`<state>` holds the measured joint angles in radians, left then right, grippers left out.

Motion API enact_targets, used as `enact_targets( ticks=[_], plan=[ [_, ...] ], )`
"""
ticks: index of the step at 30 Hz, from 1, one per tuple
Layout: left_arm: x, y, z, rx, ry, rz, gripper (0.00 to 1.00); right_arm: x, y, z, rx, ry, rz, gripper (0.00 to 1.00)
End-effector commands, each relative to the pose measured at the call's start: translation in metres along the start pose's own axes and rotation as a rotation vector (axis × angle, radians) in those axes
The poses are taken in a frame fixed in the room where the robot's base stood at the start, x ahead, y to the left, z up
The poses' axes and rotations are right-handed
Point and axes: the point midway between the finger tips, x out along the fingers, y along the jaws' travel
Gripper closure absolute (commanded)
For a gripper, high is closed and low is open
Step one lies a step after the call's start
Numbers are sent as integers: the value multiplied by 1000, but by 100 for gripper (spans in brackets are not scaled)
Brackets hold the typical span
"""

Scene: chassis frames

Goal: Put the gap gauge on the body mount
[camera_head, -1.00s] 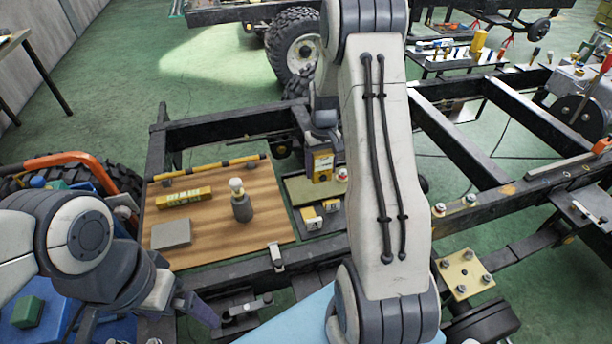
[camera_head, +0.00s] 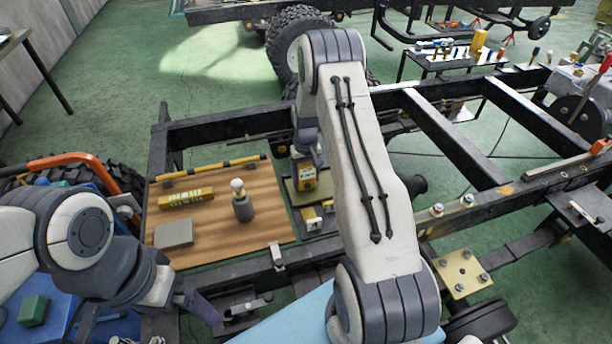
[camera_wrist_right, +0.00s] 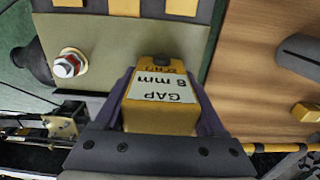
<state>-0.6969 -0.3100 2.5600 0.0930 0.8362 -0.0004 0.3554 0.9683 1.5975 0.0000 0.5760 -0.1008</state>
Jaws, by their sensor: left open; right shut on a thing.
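The gap gauge (camera_head: 304,179) is a small yellow block. In the right wrist view the gauge (camera_wrist_right: 160,118) has a white label reading "GAP 8 mm". My right gripper (camera_wrist_right: 162,88) is shut on it, a finger on each side, over or at the edge of an olive plate (camera_wrist_right: 110,65). I cannot tell whether the gauge touches the plate. A bolt with a red ring (camera_wrist_right: 67,66) stands on that plate. A yellow plate with several bolts (camera_head: 462,274) sits on the chassis frame at right; which part is the body mount is unclear. My left gripper (camera_head: 147,316) is open, low at left.
A wooden board (camera_head: 215,240) left of the gauge carries a yellow bar (camera_head: 186,198), a grey block (camera_head: 173,234) and a grey cylinder with a pale knob (camera_head: 243,208). Black chassis rails (camera_head: 450,145) run to the right.

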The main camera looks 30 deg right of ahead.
Motion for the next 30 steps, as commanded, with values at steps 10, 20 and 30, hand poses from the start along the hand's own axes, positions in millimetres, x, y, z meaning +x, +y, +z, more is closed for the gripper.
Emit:
enact_targets(
  ticks=[10,20,30],
  plan=[
    [2,0,0,0,0,0,0,3,0,0,0,0,0,0],
    [5,0,0,0,0,0,0,-26,0,-1,0,6,1,0],
    [13,-1,1,0,0,0,0,-97,0,-1,0,5,1,0]
  ],
)
